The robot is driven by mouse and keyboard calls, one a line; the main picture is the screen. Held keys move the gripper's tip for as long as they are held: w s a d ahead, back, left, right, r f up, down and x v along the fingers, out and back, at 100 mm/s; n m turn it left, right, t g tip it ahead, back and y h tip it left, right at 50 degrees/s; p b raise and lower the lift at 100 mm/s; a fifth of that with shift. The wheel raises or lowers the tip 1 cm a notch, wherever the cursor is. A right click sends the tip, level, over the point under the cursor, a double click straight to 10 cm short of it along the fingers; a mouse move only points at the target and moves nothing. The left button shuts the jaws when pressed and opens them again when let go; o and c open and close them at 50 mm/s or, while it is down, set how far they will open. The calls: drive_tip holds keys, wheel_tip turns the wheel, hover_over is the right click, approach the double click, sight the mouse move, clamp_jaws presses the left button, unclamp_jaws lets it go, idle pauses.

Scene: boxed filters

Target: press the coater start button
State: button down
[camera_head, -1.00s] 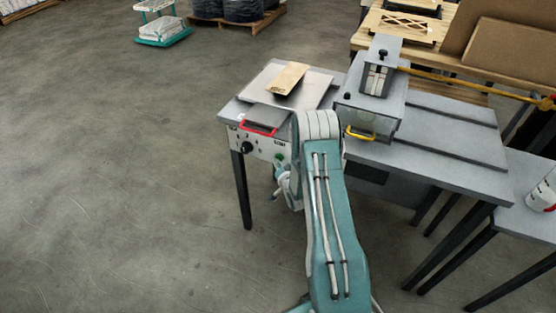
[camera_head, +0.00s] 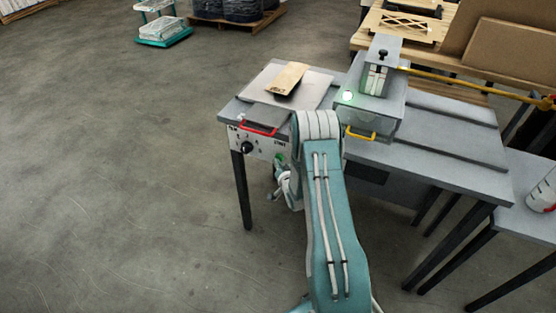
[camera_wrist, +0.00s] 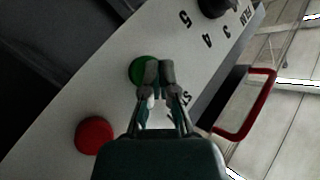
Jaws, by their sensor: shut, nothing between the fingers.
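The control panel (camera_wrist: 75,98) fills much of the wrist view, with a green button (camera_wrist: 140,71) beside the partly hidden start label. My gripper (camera_wrist: 159,70) is shut and empty. Its fingertips overlap the right side of the green button in the picture; whether they touch it is hard to tell. In the head view the green button (camera_head: 280,158) shows on the front panel, just above my wrist.
A red button (camera_wrist: 94,135) and a black dial (camera_wrist: 215,5) flank the green one. A red handle (camera_wrist: 258,105) sticks out beside the panel. A brown board (camera_head: 287,78) lies on the metal plate above. A yellow handle (camera_head: 361,134) juts from the box. Floor at left is clear.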

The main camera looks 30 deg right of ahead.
drive_tip(key=shift+s+a, duration=0.4)
drive_tip(key=shift+a, duration=0.1)
drive_tip(key=s+a, duration=0.1)
drive_tip(key=a, duration=0.1)
drive_tip(key=s+a, duration=0.2)
idle(0.4)
drive_tip(key=shift+r, duration=0.1)
idle(0.6)
